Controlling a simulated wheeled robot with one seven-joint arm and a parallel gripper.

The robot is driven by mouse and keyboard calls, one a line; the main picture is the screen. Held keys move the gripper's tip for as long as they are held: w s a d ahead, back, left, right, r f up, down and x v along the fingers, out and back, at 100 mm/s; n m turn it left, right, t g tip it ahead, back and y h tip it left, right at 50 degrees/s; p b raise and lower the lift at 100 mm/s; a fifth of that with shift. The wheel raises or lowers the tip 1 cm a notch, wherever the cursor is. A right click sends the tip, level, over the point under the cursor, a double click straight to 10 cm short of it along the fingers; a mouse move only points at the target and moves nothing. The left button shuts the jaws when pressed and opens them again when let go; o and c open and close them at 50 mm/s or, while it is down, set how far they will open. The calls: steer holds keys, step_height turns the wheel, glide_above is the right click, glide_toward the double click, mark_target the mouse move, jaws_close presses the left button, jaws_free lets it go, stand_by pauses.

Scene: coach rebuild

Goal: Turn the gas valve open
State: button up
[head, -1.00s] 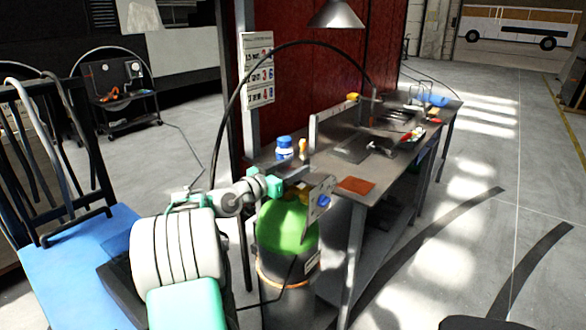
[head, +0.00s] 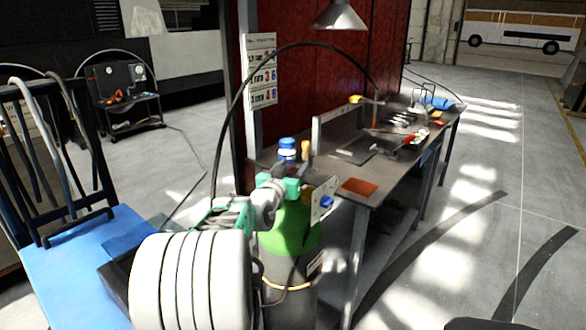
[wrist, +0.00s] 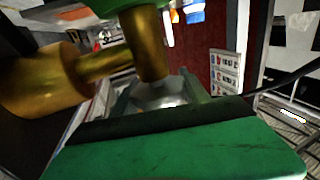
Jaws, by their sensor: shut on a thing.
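The gas cylinder (head: 290,228) stands upright left of the workbench, with a green shoulder and a dark body. Its brass valve (wrist: 148,45) shows large in the wrist view, with a thick brass branch (wrist: 40,82) to the left. A plate with a blue knob (head: 326,201) is at the cylinder's top in the head view. My gripper (head: 303,190) is at the top of the cylinder. In the wrist view its fingers (wrist: 160,92) reach to either side of the lower end of the brass stem, shut on the valve. The exact contact is partly hidden.
The workbench (head: 380,172) stands close behind and to the right, with a blue-capped bottle (head: 287,150) and an orange pad (head: 360,187). A black hose (head: 235,100) arches overhead. A blue cart (head: 75,265) is at left. The floor at right is open.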

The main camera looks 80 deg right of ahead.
steer(key=o, duration=1.4)
steer(key=a, duration=0.7)
steer(key=shift+w+a+b, duration=0.35)
steer(key=shift+a+b, duration=0.05)
